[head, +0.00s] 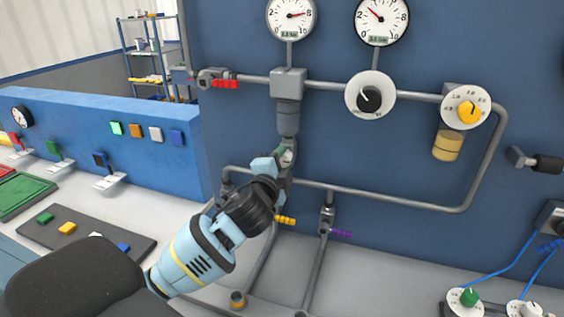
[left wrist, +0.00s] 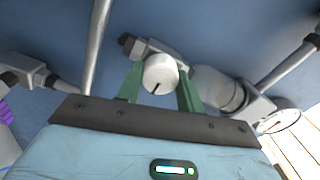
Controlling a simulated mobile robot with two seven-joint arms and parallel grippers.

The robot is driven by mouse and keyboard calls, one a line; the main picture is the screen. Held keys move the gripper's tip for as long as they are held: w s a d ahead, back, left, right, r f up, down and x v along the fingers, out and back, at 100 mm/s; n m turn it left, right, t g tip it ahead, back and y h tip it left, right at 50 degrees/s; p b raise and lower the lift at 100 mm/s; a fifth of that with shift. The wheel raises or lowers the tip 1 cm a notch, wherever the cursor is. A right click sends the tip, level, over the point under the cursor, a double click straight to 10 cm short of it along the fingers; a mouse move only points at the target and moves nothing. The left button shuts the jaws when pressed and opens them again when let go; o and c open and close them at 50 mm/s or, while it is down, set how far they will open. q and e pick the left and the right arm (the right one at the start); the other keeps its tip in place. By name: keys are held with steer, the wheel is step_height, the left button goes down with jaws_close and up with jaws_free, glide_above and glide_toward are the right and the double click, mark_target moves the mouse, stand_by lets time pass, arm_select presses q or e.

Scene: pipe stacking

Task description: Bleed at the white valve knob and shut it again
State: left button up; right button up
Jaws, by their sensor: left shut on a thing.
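The white valve knob (left wrist: 160,74) shows in the left wrist view, with a dark pointer mark on its face aimed down and slightly left. The green fingers of my left gripper (head: 284,156) stand on both sides of it, shut on it. In the head view the gripper reaches up to the pipework below the grey cylindrical filter body (head: 288,118), and it mostly hides the knob. My right gripper is not in view.
Two round gauges (head: 380,20) sit above the pipe run. A black-knob dial (head: 370,95), a yellow-knob dial (head: 466,106) and a red-handled valve (head: 225,84) are on the upper pipe. Yellow-handled (head: 286,220) and purple-handled (head: 341,233) valves sit close below the gripper.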

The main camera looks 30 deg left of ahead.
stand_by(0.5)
arm_select(q)
steer(key=o, duration=1)
steer(key=shift+s, duration=0.1)
steer(key=v, duration=0.7)
steer(key=shift+s, duration=0.35)
steer(key=shift+d, duration=0.1)
